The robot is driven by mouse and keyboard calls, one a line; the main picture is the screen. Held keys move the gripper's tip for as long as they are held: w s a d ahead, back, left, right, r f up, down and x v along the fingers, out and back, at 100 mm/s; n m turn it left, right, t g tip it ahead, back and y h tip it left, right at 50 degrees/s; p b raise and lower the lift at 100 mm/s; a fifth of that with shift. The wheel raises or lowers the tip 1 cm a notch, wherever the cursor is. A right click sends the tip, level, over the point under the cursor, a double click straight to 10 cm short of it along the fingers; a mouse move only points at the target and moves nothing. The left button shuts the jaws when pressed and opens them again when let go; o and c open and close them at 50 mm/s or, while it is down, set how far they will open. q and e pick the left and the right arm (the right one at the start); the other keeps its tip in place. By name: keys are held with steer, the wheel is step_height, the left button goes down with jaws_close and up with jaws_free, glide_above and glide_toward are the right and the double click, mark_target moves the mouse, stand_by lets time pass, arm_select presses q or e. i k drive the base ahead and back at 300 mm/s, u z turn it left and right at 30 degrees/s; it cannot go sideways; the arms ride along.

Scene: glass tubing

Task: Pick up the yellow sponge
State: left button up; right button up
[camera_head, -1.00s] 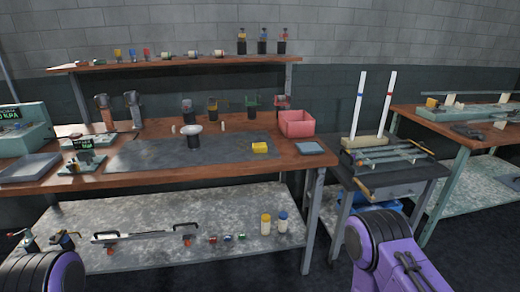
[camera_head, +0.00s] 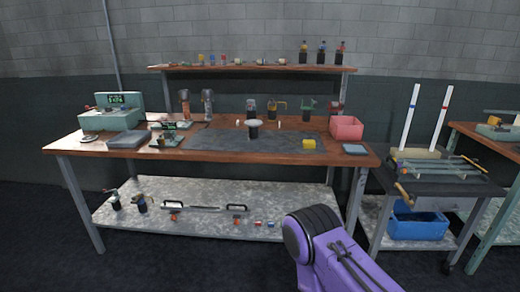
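The yellow sponge (camera_head: 309,144) is a small yellow block near the right end of the dark mat (camera_head: 225,146) on the wooden workbench (camera_head: 120,147). It lies left of a grey-blue flat pad and in front of the pink bin. Nothing is touching it from above. A purple link of my arm with a dark round joint shows at the bottom centre, well in front of the bench. Neither of my grippers shows in the view.
A pink bin (camera_head: 346,128) and a flat pad (camera_head: 355,149) are at the bench's right. A white-topped stand (camera_head: 254,129) is on the mat. A lower shelf (camera_head: 120,215) holds several tools. A side cart (camera_head: 425,178) stands right, with a blue crate (camera_head: 418,224). Dark floor lies in front.

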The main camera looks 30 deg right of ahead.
mark_target(307, 144)
steer(key=u, duration=0.2)
steer(key=i, duration=1.65)
steer(key=z, duration=0.8)
